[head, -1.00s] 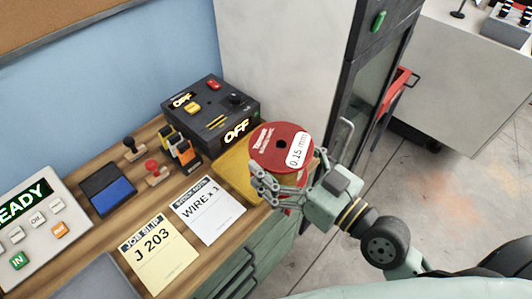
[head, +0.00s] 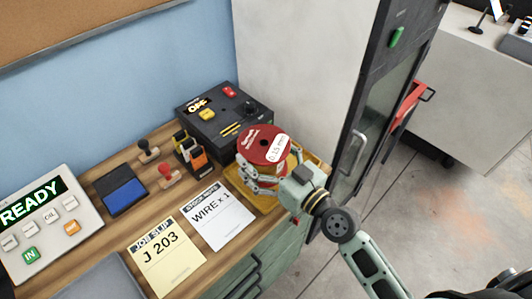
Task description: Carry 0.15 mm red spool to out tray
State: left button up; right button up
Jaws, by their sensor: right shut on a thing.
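The red spool (head: 262,143) has a white label reading 0.15 mm on its top. My right gripper (head: 262,178) is shut on the spool's side. The spool is over the yellow tray (head: 240,188) at the right end of the wooden bench. I cannot tell whether the spool touches the tray, as the spool and gripper hide much of it. My left gripper is not in view.
A black box (head: 215,124) with an OFF display stands just behind the spool. A stock note (head: 218,217) and a yellow job slip (head: 165,257) lie in front. Stamps and a blue ink pad (head: 124,196) are further left. A tall dark-framed cabinet (head: 372,120) stands right.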

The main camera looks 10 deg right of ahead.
jog(key=shift+w+d+f+b, duration=0.15)
jog(key=shift+f+b, duration=0.5)
jog(key=shift+f, duration=0.5)
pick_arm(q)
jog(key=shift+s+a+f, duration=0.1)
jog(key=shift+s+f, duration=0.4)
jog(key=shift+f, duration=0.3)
pick_arm(e)
jog(key=o, duration=1.7)
jog(key=shift+s+f, duration=0.2)
jog(key=shift+f, duration=0.4)
jog(key=shift+o, duration=1.4)
jog(key=shift+s+r, duration=0.1)
jog(key=shift+s, duration=0.1)
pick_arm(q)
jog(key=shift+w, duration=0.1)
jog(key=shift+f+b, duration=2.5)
pick_arm(e)
jog(key=v, duration=1.1)
jog(key=shift+s, duration=0.4)
jog(key=shift+d, duration=0.15)
